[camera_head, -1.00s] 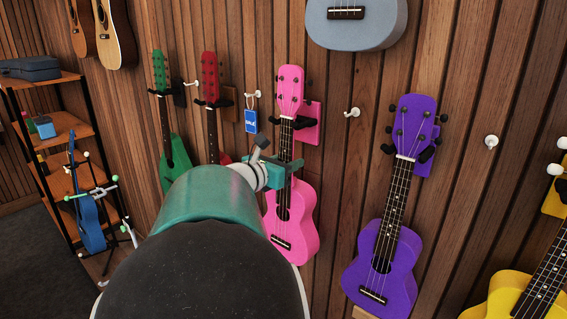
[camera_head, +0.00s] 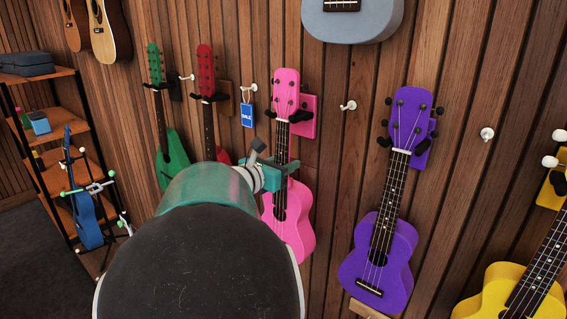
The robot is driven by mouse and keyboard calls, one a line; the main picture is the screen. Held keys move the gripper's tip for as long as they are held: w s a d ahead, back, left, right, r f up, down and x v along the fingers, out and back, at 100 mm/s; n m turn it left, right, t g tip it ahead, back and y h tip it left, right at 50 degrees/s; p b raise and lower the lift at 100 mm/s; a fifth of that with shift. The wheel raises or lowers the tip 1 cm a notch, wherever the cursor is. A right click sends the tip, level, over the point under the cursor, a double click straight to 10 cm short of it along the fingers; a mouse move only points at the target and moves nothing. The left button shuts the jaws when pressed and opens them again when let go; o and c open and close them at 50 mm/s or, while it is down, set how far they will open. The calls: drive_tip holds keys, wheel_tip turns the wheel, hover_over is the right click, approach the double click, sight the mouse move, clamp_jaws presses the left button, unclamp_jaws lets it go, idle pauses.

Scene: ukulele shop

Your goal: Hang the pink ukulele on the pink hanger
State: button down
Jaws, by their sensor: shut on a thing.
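The pink ukulele (camera_head: 288,228) is upright against the wood-slat wall, its headstock (camera_head: 286,93) at the pink hanger (camera_head: 303,117). The hanger's pink plate shows behind and right of the upper neck, and a dark prong shows beside the neck just below the headstock. I cannot tell whether the headstock rests on the prongs. My gripper (camera_head: 280,172) is at the lower neck, just above the body, and is shut on the neck. My teal and black arm hides part of the gripper and the area to the left of the ukulele's body.
A purple ukulele (camera_head: 381,250) hangs to the right, and a yellow one (camera_head: 510,292) beyond it. Green (camera_head: 171,160) and red (camera_head: 208,130) ones hang left. A blue sale tag (camera_head: 247,115) hangs close left of the pink neck. A shelf (camera_head: 70,155) and a blue ukulele (camera_head: 84,215) stand far left.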

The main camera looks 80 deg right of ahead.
drive_tip(key=shift+d, duration=0.15)
drive_tip(key=shift+x, duration=1)
drive_tip(key=shift+r, duration=0.15)
drive_tip(key=c, duration=0.8)
unclamp_jaws()
drive_tip(key=shift+c, duration=0.2)
drive_tip(key=shift+v, duration=0.95)
drive_tip(key=shift+v, duration=1.3)
